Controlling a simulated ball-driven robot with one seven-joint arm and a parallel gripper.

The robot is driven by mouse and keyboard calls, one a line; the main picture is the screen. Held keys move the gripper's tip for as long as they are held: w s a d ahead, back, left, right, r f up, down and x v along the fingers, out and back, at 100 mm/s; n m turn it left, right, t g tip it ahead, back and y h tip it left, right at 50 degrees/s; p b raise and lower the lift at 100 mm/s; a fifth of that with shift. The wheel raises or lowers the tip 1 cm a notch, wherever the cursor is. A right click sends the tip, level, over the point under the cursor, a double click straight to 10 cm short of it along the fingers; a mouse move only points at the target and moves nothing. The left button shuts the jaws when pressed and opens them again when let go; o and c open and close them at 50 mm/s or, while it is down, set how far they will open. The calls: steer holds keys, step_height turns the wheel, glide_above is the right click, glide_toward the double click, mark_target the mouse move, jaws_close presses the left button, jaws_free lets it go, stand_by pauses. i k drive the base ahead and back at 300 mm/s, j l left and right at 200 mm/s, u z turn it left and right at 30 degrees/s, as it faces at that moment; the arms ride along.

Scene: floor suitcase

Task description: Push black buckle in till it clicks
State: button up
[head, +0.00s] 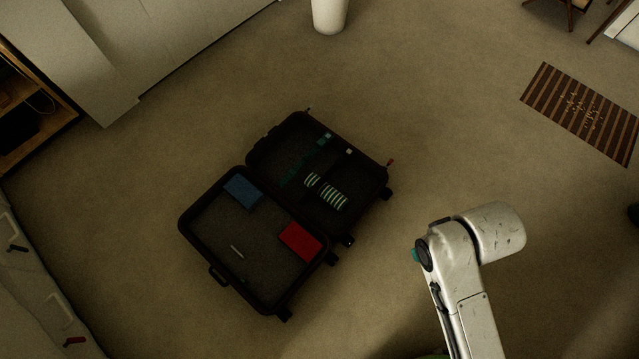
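An open dark suitcase (216,283) lies flat on the floor, left of centre, with its two halves spread apart. A dark green strap-like strip (292,178) lies in its upper right half, with another greenish piece (324,139) near that half's back edge. A small pale piece (349,152) sits close by. I cannot make out a black buckle against the dark lining. My arm (463,270) shows at the lower right, apart from the suitcase; my gripper is not visible.
The suitcase holds a blue item (242,191), a red item (300,241), a thin pale item (237,252) and striped items (331,197). A striped mat (583,112), a white cylinder (329,15) and pale cabinets (130,45) stand farther off. Carpet around the suitcase is clear.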

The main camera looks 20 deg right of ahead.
mark_target(341, 161)
steer(key=i+l+u, duration=0.1)
steer(key=i, duration=0.35)
steer(key=i+l, duration=0.25)
steer(key=i, duration=0.2)
steer(key=i+l+u, duration=0.15)
steer(key=i, duration=0.3)
